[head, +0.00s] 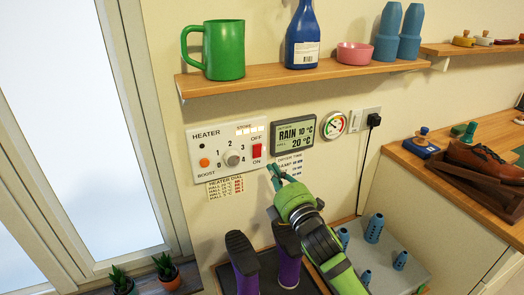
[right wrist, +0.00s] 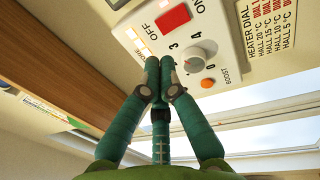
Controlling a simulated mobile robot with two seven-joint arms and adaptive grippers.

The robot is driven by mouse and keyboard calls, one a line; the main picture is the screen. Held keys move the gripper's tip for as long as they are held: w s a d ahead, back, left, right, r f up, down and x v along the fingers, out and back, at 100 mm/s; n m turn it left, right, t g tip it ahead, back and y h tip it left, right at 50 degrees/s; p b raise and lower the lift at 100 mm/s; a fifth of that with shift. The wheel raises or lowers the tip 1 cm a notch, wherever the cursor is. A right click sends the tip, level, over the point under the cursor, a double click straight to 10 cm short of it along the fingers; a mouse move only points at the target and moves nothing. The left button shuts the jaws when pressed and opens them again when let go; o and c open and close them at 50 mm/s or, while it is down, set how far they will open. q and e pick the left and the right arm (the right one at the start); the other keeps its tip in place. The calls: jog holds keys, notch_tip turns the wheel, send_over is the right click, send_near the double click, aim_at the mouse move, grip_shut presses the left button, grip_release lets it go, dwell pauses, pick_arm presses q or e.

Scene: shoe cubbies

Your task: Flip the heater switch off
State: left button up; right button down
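The heater panel (head: 214,164) is a white box on the wall with a dial (head: 233,158) and a red rocker switch (head: 257,151) on its right side. OFF is printed above the switch and ON below it. I cannot tell which way the rocker is tilted. My right gripper (head: 272,168) is just below and right of the switch, its teal fingers pointing at the panel. In the right wrist view the fingertips (right wrist: 159,62) are together with nothing between them, and the red switch (right wrist: 172,18) shows beyond them, apart. My left gripper is not in view.
A display (head: 294,135) and a round gauge (head: 333,124) hang right of the panel. A shelf (head: 300,77) with a green mug (head: 223,50) and bottles is above. Purple boots (head: 288,255) stand below, near my right arm. An orange boost button (head: 204,162) is on the panel.

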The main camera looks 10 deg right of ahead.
aim_at(258, 146)
jog(key=p+x, duration=0.1)
jog(key=x, duration=0.7)
jog(key=shift+w, duration=0.15)
jog(key=shift+w+a+r+g+p, duration=0.1)
jog(key=shift+w+r+g+p, duration=0.3)
jog(key=shift+p, duration=0.8)
jog(key=shift+s+f, duration=0.15)
jog(key=shift+f, duration=0.15)
